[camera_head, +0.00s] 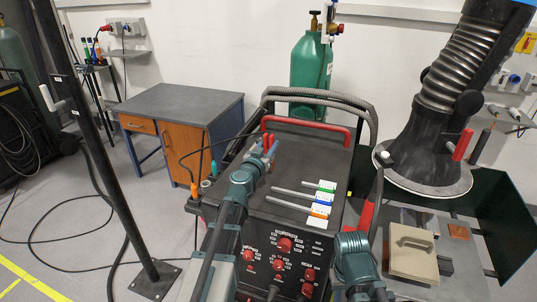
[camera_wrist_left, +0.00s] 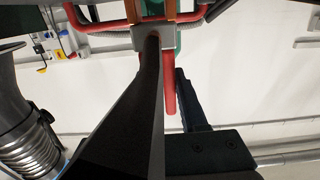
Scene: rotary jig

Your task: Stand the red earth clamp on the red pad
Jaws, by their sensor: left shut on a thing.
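My left gripper (camera_head: 266,151) is over the left part of the dark welding machine's top. It is shut on the red earth clamp (camera_head: 268,141), whose red handles stick up by the fingertips. In the left wrist view the dark fingers (camera_wrist_left: 164,75) stand on either side of a red handle (camera_wrist_left: 170,92). I cannot tell whether the clamp touches the machine top.
A black extraction hood (camera_head: 425,155) stands right, above a beige block (camera_head: 413,255).

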